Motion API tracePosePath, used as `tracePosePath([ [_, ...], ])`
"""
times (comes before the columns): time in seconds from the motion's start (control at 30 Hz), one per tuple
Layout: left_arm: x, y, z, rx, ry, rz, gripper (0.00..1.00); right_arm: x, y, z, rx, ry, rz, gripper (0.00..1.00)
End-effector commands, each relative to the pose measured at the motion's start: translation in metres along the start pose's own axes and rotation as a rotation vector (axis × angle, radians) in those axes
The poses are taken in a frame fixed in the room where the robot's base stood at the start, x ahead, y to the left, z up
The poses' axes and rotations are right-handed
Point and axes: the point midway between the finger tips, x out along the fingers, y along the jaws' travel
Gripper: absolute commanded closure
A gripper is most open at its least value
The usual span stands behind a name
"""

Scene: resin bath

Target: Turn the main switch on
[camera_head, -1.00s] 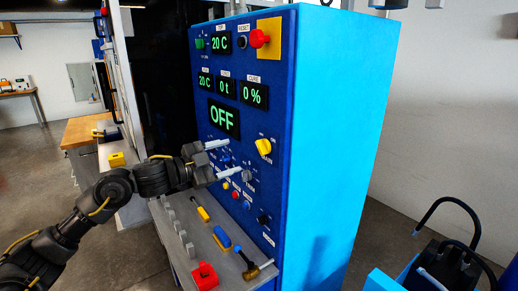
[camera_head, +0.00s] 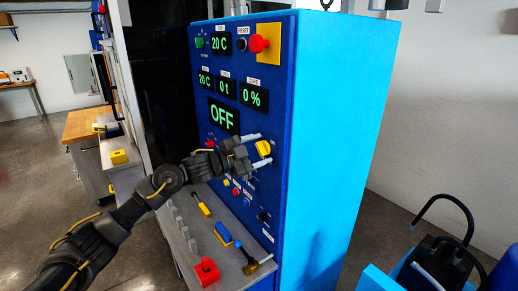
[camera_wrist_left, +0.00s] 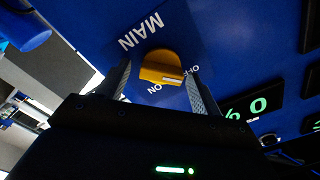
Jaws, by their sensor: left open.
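The main switch (camera_head: 263,148) is a yellow rotary knob on the blue control panel. In the left wrist view, the knob (camera_wrist_left: 160,66) sits under the label MAIN, with ON and OFF marks beside it. Its white line lies toward the OFF mark. My left gripper (camera_head: 259,149) is open, with one finger above the knob and one below it in the head view. In the left wrist view, its fingers (camera_wrist_left: 160,75) stand on either side of the knob. I cannot tell whether they touch it. My right gripper is not in view.
The large display (camera_head: 224,116) reads OFF. A red stop button (camera_head: 259,43) is at the panel top. Smaller knobs and buttons lie below the switch, partly behind my gripper. A shelf below holds a red block (camera_head: 207,271), a brush and other tools.

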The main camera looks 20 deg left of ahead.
Motion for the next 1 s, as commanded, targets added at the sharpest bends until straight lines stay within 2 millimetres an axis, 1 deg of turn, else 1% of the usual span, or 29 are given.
tracePosePath([
  [0.13,0.000,0.000,0.000,0.000,0.000,0.000,0.36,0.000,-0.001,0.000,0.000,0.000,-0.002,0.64],
  [0.47,0.000,0.000,0.000,0.000,0.001,0.000,0.79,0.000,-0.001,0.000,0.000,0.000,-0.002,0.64],
  [0.5,0.002,0.003,-0.002,0.000,0.002,0.001,0.79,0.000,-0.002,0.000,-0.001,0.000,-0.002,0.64],
  [0.77,0.000,0.002,0.001,0.039,0.002,0.001,0.79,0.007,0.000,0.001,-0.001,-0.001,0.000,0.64],
  [1.0,0.000,0.005,0.003,0.180,0.003,0.001,0.79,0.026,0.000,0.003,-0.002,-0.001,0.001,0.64],
])
